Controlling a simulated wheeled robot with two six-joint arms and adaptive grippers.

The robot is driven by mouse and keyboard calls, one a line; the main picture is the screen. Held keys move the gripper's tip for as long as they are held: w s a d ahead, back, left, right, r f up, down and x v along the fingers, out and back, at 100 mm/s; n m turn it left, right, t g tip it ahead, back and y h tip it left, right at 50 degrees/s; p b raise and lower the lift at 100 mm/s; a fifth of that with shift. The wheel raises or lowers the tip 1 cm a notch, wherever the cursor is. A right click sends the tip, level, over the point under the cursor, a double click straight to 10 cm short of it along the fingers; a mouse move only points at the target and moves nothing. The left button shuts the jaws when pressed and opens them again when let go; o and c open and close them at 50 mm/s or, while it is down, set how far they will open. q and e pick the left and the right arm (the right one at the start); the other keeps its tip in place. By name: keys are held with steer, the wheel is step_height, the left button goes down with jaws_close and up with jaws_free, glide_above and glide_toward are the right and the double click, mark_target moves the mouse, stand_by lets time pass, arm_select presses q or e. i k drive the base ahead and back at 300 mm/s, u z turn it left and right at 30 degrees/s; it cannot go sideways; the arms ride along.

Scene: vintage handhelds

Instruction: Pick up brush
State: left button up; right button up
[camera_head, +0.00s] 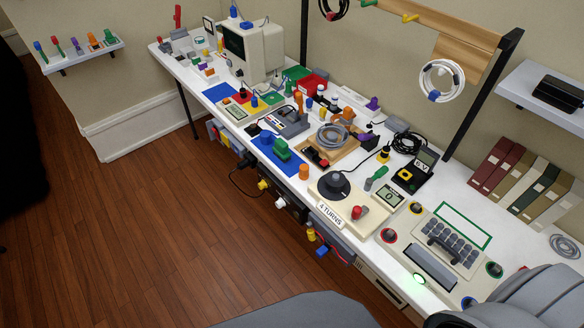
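A small green-handled tool (376,178) lies on the white workbench (345,255), right of the large black dial (334,186). It may be the brush, but it is too small to tell for sure. Several upright tools with coloured handles (75,46) stand on a small wall shelf at the upper left; I cannot tell whether one is a brush. Neither gripper shows in the head view. Large grey rounded parts at the bottom and lower right hide the near right end of the bench.
The bench is crowded. The wooden floor (150,220) at the left is clear.

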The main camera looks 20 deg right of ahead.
mark_target(280, 150)
steer(key=k, duration=0.7)
steer(key=u, duration=0.85)
steer(key=i, duration=1.9)
steer(key=z, duration=0.9)
steer(key=i, duration=0.4)
steer(key=z, duration=0.45)
